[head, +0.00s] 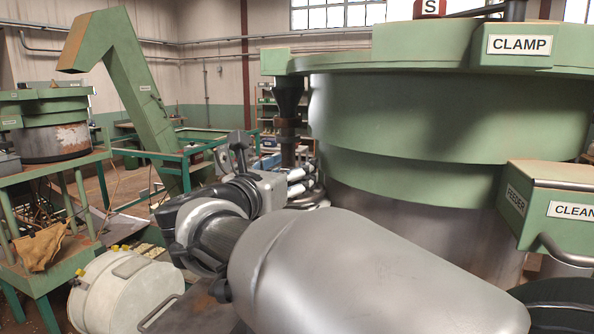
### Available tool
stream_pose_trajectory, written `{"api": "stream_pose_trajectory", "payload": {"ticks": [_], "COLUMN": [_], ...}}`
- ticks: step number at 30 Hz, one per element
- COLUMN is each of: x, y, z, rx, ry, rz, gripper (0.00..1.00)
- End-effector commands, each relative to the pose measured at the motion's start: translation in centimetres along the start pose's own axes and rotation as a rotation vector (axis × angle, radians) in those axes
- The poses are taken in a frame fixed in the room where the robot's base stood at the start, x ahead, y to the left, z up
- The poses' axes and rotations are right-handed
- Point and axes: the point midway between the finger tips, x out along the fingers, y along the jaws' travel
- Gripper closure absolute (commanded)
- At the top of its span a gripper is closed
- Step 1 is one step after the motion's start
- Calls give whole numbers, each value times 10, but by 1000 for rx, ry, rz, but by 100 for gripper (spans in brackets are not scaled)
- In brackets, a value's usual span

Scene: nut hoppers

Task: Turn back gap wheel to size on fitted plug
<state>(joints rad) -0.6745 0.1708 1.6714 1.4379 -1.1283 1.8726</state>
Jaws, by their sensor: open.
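My gripper (303,184) is near the middle of the head view, beyond my wrist, with its silver fingers pointing right toward the large green machine. It is open, and I see nothing held between the fingers. The fingertips are small and partly hidden by my own arm. I cannot make out the gap wheel or the fitted plug. The large green hopper bowl (420,115) fills the right side. Its labels read CLAMP (519,45), FEEDER and CLEAN (572,210). A dark funnel-topped column (288,105) stands behind my gripper, at the bowl's left edge.
A white drum (120,290) lies low at the left. A green stand (50,262) with a brown cloth (40,246) and a smaller bowl (52,140) is further left. A green inclined conveyor (135,95) and a shelf rack stand behind. The bowl closely bounds my arm's right side.

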Motion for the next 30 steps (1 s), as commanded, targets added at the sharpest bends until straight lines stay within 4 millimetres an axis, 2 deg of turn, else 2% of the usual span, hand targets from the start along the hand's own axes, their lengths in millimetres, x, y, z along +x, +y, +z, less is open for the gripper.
{"api": "stream_pose_trajectory", "payload": {"ticks": [4, 7, 15, 21, 25, 30], "x": [-5, -18, -76, -108, -118, -121], "y": [0, 1, 2, 1, 0, 0], "z": [0, 0, 0, 0, 0, 0], "rx": [0, -1, 0, 0, 0, 0], "ry": [0, 0, 0, 0, 0, 0], "rz": [1, 4, 6, 4, 2, 0], "gripper": [45, 45, 45, 45, 45, 45]}}
